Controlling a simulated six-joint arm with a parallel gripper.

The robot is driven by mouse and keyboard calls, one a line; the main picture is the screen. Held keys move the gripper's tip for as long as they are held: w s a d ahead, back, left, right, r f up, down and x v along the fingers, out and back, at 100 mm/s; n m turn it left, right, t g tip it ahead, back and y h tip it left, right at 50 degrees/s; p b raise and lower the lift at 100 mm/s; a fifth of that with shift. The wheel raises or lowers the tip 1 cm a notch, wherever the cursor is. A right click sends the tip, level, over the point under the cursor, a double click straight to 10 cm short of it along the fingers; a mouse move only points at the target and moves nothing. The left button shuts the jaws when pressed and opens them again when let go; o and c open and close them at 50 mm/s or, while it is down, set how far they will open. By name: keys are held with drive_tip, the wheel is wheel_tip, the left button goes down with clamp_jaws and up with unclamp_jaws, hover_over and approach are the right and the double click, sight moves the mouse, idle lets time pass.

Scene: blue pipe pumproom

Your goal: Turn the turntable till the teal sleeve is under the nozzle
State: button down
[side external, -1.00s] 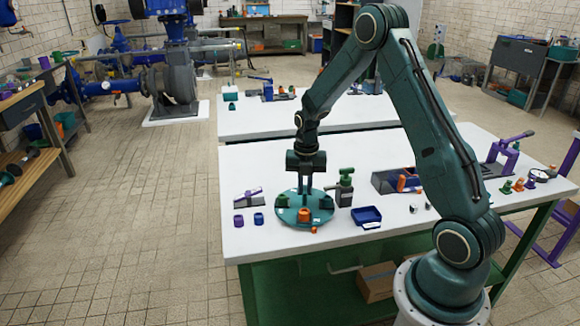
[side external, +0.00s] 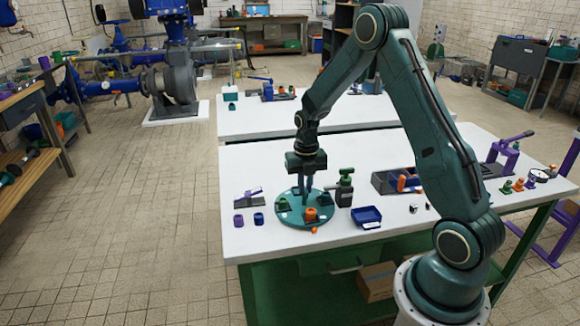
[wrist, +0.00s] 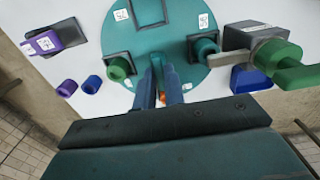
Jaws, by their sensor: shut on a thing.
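The teal turntable (side external: 296,219) lies on the white bench; it also fills the top of the wrist view (wrist: 180,20). My gripper (side external: 306,190) points down at its middle, shut on the turntable's teal upright handle (wrist: 157,62). The teal sleeve (wrist: 205,48) sits in a dark holder at the right of the disc in the wrist view. The grey nozzle (wrist: 238,57) of the green-topped dispenser (side external: 344,188) reaches toward it; its tip is close to the sleeve, but exact alignment is unclear. A green sleeve (wrist: 120,68) sits at left; an orange one (side external: 311,214) sits at the front.
A purple-and-grey clamp (side external: 249,198), a purple cylinder (side external: 238,220) and a blue cylinder (side external: 258,219) stand left of the disc. A blue tray (side external: 367,214) lies right. A small orange piece (side external: 314,229) lies by the disc's front edge. Another dark holder (wrist: 148,12) looks empty.

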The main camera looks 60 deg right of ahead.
drive_tip(key=c, duration=1.5)
unclamp_jaws()
drive_tip(key=shift+r, duration=0.1)
wheel_tip(320, 180, up, 14)
drive_tip(key=shift+f, duration=0.2)
